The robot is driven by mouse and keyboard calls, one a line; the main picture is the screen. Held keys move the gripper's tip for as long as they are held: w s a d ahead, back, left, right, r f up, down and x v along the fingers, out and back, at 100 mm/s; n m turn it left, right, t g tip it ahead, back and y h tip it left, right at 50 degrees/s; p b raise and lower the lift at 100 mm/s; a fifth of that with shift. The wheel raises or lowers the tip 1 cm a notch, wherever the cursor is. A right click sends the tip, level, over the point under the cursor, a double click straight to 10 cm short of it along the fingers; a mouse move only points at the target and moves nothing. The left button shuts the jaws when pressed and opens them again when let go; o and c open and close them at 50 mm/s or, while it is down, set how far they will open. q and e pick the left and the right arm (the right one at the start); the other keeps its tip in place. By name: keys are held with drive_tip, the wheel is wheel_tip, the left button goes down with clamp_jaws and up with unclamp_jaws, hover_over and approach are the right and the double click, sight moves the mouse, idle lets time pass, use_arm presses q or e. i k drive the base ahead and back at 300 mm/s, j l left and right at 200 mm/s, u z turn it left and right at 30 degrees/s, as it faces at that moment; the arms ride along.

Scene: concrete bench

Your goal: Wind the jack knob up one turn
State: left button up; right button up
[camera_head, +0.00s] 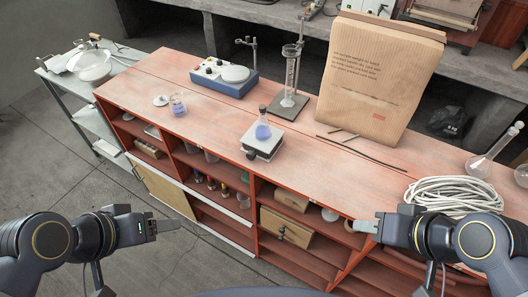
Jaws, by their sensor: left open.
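A small lab jack (263,146) with a pale top plate stands on the reddish bench top near its front edge, in the middle of the head view. Its dark knob (251,155) is on the front side, facing me. A flask with blue liquid (263,128) stands upright on the jack. My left gripper (170,225) is open and empty, in front of the bench at lower left, well away from the knob. My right gripper (362,226) is at lower right, in front of the bench shelves and apart from the jack. Its finger gap is not clear.
A beaker (178,106) and blue stirrer (224,78) stand left on the bench (330,175). A cylinder on a dark stand (289,102), a paper bag (375,85) and thin rods (360,151) are behind and right. Coiled rope (455,195) lies far right. Space around the jack is clear.

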sight(251, 155)
drive_tip(key=i+u, duration=0.15)
drive_tip(key=u, duration=0.25)
drive_tip(key=i+u, duration=0.2)
drive_tip(key=u, duration=0.25)
drive_tip(key=i+u, duration=0.15)
drive_tip(key=u, duration=0.25)
